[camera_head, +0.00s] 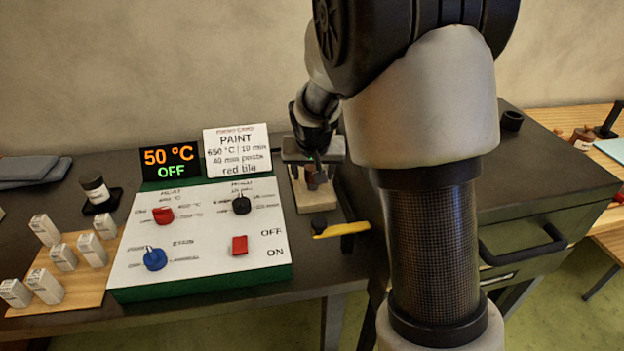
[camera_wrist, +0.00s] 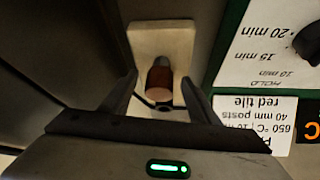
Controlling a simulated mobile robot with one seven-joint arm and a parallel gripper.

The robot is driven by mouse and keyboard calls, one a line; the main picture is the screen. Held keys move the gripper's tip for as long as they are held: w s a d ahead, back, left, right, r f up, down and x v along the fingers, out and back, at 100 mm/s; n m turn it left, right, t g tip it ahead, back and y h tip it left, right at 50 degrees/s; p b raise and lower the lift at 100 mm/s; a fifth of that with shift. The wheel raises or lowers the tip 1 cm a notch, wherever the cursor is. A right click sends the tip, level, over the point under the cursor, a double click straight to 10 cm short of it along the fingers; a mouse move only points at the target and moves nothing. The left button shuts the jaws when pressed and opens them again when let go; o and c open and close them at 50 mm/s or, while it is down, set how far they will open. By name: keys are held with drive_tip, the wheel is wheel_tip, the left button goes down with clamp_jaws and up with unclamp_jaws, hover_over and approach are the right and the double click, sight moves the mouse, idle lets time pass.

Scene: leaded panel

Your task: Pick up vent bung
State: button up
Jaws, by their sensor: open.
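The vent bung, as far as I can tell, is a small reddish-brown plug with a grey end (camera_wrist: 160,76). It is on a pale rectangular block (camera_wrist: 163,37) beside the control panel. In the head view the bung (camera_head: 315,178) shows only partly beneath my gripper, on the same pale block (camera_head: 313,200). My gripper (camera_head: 313,160) points down over it. In the wrist view the open fingers of my gripper (camera_wrist: 160,88) stand on either side of the bung, with gaps visible. Contact with the bung's lower part cannot be told.
The control panel (camera_head: 200,240), reading 50 °C OFF, is close on the left, with a paint card (camera_head: 237,150) behind. A yellow-handled tool (camera_head: 340,229) lies in front of the block. A dark cabinet (camera_head: 540,165) stands right. White blocks (camera_head: 45,285) are far left.

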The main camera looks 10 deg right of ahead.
drive_tip(key=shift+x, duration=1.15)
drive_tip(key=c, duration=1.3)
